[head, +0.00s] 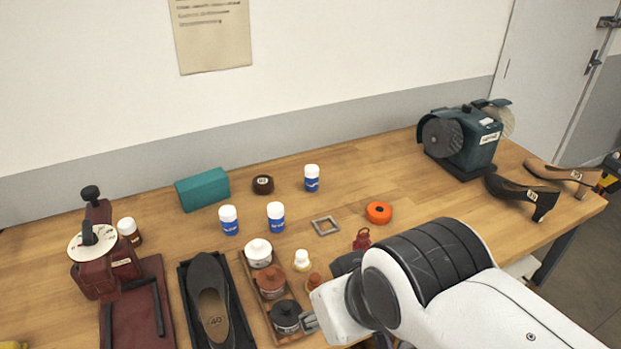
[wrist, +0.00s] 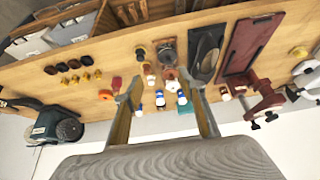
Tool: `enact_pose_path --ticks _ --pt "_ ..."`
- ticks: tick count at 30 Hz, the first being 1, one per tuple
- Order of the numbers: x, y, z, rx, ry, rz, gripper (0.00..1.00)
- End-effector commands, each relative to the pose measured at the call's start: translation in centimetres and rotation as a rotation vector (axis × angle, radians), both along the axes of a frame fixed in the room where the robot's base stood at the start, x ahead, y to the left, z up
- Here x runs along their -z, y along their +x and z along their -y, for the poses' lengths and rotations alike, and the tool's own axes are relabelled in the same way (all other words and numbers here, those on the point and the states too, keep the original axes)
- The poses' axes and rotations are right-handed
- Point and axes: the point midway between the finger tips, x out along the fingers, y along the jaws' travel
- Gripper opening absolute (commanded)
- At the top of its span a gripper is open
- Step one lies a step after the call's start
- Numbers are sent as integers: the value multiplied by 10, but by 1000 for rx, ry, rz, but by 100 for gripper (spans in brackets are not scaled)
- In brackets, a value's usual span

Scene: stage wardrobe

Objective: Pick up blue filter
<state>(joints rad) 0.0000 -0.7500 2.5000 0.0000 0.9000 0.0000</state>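I see nothing plainly marked as a blue filter. Three blue-and-white bottles stand upright on the wooden bench: one on the left (head: 229,220), one in the middle (head: 275,217) and one farther back (head: 312,178). I cannot tell which thing the task names. My gripper (wrist: 160,77) is open in the wrist view, its two fingers apart with nothing held. Small bottles show in the gap beyond the fingers, clear of them. In the head view my arm hides most of the gripper.
A wooden tray (head: 257,313) of jars and a dark shoe (head: 209,291) lie front left, near a red stand (head: 98,262). An orange ring (head: 378,212) and a grey square frame (head: 325,226) lie right of the bottles. A grinder (head: 465,142) stands at the back right.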

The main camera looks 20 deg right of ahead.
Motion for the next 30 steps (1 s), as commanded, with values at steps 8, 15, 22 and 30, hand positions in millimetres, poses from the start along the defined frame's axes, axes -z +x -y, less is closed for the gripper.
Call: enact_pose_path --ticks 8,15,22,30 --pt "0 0 0 0 0 0 50" --pt "-1 2 1 3 -3 3 50" --pt "-9 27 16 28 -44 43 50" --pt "-32 92 53 73 -146 154 50"
